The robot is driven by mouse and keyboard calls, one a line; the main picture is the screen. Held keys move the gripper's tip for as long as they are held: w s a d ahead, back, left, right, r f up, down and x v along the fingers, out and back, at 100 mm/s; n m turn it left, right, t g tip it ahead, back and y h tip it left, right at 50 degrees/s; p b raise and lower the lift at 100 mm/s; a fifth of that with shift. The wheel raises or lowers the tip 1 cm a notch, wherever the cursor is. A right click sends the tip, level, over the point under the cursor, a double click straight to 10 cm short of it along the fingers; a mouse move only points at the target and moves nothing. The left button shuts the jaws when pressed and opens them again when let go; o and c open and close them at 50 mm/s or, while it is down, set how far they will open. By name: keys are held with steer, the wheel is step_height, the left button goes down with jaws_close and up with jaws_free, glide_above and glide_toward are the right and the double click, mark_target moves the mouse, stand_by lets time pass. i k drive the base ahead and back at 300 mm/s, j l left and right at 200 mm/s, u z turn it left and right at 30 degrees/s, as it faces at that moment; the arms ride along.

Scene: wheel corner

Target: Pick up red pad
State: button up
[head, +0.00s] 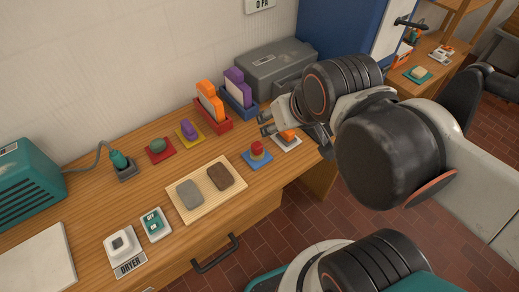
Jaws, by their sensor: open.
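A flat red square (151,154) lies on the wooden bench, with a grey-green lump (157,144) on it. A red tray (214,124) behind holds an orange-and-white upright piece (209,99). A red round knob (257,147) sits on a blue square (257,162). A brown pad (221,176) and a grey pad (189,193) lie on a pale board (206,208). Which of these is the red pad I cannot tell for sure. My gripper (268,124) is open above the bench's right part, near a white square with an orange piece (288,137).
A blue tray (240,108) holds a purple piece, close to a grey case (262,68). A purple lump (188,129) sits on a yellow square. A teal box (24,183) stands at left. Switches (122,245) lie at the front. Clear wood shows between items.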

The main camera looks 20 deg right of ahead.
mark_target(257, 151)
steer(key=l+u, duration=0.3)
steer(key=l, duration=0.4)
steer(key=l+u, duration=0.25)
steer(key=l, duration=0.5)
